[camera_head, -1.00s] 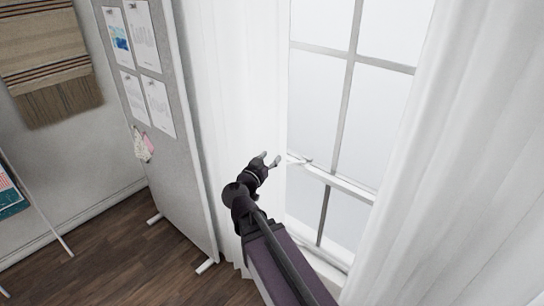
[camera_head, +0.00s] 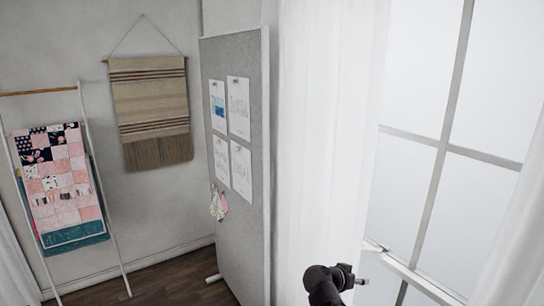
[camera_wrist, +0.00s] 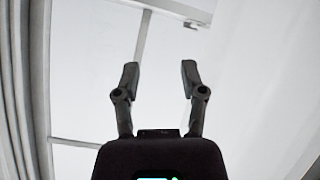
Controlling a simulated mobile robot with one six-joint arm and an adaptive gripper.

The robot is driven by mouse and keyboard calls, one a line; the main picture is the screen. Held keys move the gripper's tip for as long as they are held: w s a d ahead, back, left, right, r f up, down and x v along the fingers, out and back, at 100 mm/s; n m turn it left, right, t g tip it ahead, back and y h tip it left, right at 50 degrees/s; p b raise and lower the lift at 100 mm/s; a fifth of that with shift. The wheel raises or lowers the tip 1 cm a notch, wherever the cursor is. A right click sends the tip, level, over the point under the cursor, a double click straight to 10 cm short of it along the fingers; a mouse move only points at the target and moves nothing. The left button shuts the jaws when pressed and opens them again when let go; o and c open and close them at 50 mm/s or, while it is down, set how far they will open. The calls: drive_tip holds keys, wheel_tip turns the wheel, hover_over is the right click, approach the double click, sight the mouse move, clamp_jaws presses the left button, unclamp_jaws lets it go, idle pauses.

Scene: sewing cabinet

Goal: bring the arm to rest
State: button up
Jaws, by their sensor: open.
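My gripper (camera_wrist: 158,78) is open and empty in the wrist view, its two dark fingers apart against the pale window (camera_wrist: 90,80). In the head view the end of my arm shows low in the picture, in front of the white curtain (camera_head: 325,150) and beside the window (camera_head: 430,150). The fingertips are hard to make out there. Most of my arm is below the frame.
A grey pin board (camera_head: 247,190) with several papers stands left of the curtain. Further left are a woven wall hanging (camera_head: 150,100) and a ladder rack (camera_head: 118,255) with a patchwork quilt (camera_head: 62,185). Dark wood floor (camera_head: 170,285) shows below.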

drive_tip(key=s+a+f+n+g+y+b, duration=0.2)
drive_tip(key=s+a+f+n+g+y, duration=0.4)
drive_tip(key=s+a+f+n+y, duration=0.1)
drive_tip(key=shift+s+a+f+n+y, duration=0.55)
drive_tip(key=shift+s+f+y, duration=0.55)
drive_tip(key=shift+f+y, duration=0.95)
drive_tip(key=shift+f+h, duration=0.3)
drive_tip(key=shift+h, duration=0.05)
